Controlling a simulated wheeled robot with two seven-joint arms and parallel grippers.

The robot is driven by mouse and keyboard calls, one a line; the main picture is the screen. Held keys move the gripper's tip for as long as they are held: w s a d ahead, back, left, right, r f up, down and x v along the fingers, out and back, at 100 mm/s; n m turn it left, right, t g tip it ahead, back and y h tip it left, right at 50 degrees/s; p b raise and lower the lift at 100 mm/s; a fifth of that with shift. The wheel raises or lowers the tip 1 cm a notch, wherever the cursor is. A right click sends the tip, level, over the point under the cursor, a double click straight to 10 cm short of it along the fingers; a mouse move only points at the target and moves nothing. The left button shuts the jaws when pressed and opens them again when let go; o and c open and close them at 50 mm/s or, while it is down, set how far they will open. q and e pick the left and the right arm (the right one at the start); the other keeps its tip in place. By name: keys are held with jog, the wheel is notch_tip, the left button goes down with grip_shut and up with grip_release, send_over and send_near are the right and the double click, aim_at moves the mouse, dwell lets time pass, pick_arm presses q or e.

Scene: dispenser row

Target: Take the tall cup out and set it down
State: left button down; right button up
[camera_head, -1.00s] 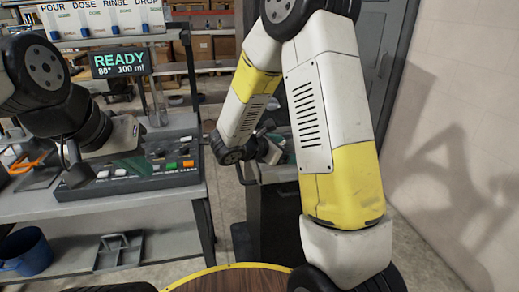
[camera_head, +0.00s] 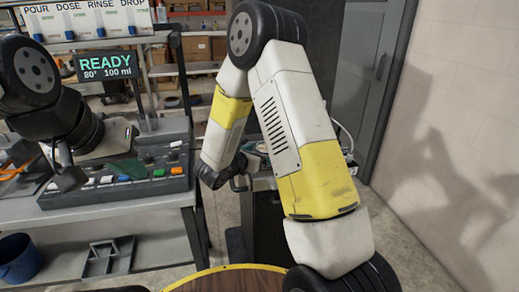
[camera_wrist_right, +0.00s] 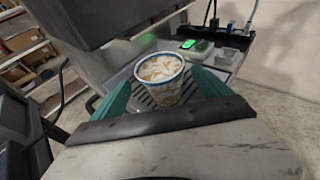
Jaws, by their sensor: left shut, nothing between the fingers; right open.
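In the right wrist view a cup (camera_wrist_right: 160,70) with a blue rim stands on a slatted drip tray (camera_wrist_right: 188,91) under a dark machine housing. A brown and white pattern fills its top; its height is hard to judge from above. My right gripper (camera_wrist_right: 161,92) is open, with one teal finger on each side of the cup. I cannot tell whether either finger touches it. In the head view my right arm hides the cup. My left gripper (camera_head: 68,179) is shut and empty, near the button panel at the left.
The button panel (camera_head: 118,178) sits on a grey bench below a READY display (camera_head: 105,66). A blue bucket (camera_head: 18,258) is at lower left. A green-lit device (camera_wrist_right: 203,45) and cables lie behind the cup. A wall is at right.

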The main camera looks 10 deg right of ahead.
jog(key=x, duration=0.7)
jog(key=shift+d+r, duration=0.1)
jog(key=shift+r, duration=0.05)
jog(key=shift+s, duration=0.1)
jog(key=c, duration=1.9)
jog(key=shift+r, duration=0.2)
